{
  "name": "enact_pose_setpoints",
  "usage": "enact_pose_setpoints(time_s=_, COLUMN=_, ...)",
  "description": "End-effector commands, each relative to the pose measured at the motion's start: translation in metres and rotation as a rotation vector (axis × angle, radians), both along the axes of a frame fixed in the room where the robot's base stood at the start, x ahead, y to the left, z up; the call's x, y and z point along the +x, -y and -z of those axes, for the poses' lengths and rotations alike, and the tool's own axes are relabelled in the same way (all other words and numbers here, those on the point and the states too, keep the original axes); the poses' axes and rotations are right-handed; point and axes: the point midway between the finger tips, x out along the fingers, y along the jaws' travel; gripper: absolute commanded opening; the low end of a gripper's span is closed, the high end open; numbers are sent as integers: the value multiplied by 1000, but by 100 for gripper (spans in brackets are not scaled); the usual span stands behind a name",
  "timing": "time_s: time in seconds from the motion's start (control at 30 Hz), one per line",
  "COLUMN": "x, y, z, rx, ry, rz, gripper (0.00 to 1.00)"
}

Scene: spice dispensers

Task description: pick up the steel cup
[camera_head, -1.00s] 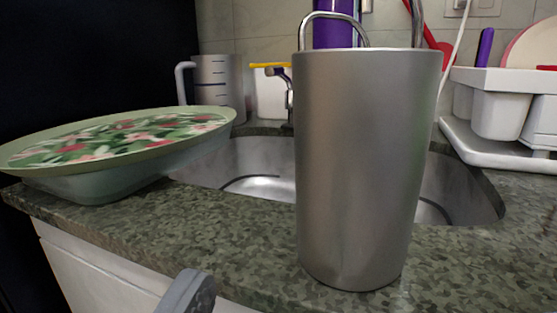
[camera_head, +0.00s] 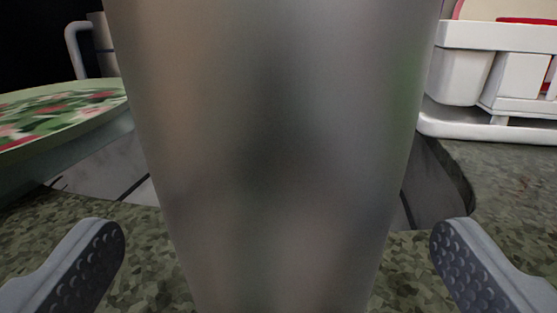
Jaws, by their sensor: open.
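The steel cup (camera_head: 275,150) is a tall, grey, tapered cup that fills the middle of the view, very close to the camera. Its rim and its base lie outside the picture. My gripper (camera_head: 278,255) is open, with one grey padded finger at the lower left and the other at the lower right. The cup stands between the two fingers in the picture, with a visible gap on each side. I cannot tell how deep the cup sits between them.
A floral tray (camera_head: 60,115) on a greenish container stands at the left. A pitcher (camera_head: 100,45) shows partly behind it. The sink (camera_head: 110,170) lies behind the cup. A white dish rack (camera_head: 490,80) stands at the right. The speckled counter (camera_head: 510,200) is bare at the right.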

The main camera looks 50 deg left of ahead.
Motion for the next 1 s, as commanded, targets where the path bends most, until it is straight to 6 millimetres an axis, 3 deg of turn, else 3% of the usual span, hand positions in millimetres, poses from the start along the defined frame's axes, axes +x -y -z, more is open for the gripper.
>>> enact_pose_setpoints(time_s=0.4, x=29, y=-27, z=-7, rx=1, ry=2, rz=1, gripper=100)
enact_pose_setpoints(time_s=0.8, x=33, y=-32, z=-7, rx=1, ry=0, rz=1, gripper=100)
enact_pose_setpoints(time_s=0.87, x=33, y=-32, z=-7, rx=1, ry=0, rz=1, gripper=86)
enact_pose_setpoints(time_s=1.0, x=33, y=-32, z=-7, rx=1, ry=0, rz=1, gripper=47)
